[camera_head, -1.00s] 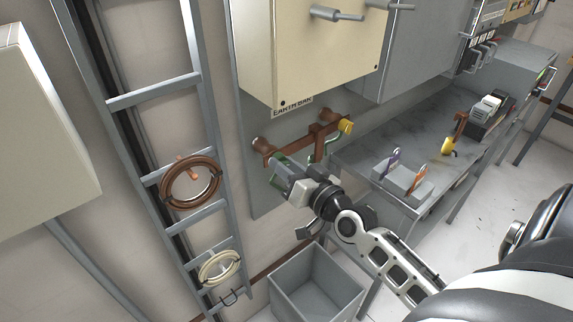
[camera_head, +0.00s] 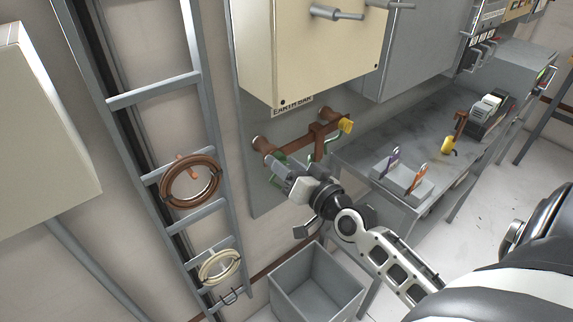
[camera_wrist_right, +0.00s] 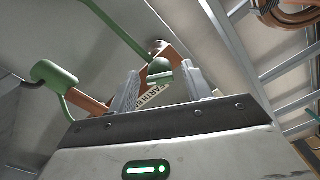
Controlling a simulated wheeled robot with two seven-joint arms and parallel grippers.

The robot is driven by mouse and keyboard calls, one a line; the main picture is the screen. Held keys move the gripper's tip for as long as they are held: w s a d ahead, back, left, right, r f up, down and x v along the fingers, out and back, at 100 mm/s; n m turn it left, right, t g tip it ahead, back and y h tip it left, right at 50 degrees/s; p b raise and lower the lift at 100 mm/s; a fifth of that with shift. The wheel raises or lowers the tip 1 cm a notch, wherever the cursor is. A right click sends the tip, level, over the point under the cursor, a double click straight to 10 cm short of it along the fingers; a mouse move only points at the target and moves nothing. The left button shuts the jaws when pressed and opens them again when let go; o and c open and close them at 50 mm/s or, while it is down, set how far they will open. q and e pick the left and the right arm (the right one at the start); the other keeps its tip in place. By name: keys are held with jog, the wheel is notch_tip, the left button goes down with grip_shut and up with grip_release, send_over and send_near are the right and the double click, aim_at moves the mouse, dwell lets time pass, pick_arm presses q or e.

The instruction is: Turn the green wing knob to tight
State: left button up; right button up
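The green wing knob (camera_wrist_right: 159,71) shows in the right wrist view near the copper earth bar. In the head view a bit of green (camera_head: 280,157) shows at the bar's left end, mostly hidden by my right gripper (camera_head: 275,162). In the wrist view my right gripper (camera_wrist_right: 160,92) has its two grey fingers apart, one on each side of the knob. The knob appears between or just beyond the fingertips; contact is not clear. The copper earth bar (camera_head: 296,146) is fixed to the wall panel below a cream cabinet. My left gripper is not in view.
A green cable (camera_head: 333,144) and a yellow part (camera_head: 346,125) are at the bar's right end. A grey bin (camera_head: 316,285) stands below my right arm. A ladder rack (camera_head: 196,145) with coiled cables is at left. A grey bench (camera_head: 400,128) with tools is at right.

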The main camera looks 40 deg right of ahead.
pick_arm(q)
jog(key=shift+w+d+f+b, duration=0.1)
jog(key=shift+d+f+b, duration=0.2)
jog(key=shift+b, duration=0.6)
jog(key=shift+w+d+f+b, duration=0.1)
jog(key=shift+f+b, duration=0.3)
jog(key=shift+b, duration=0.5)
pick_arm(e)
jog(key=s+d, duration=0.1)
jog(key=s, duration=1.5)
jog(key=shift+d, duration=0.15)
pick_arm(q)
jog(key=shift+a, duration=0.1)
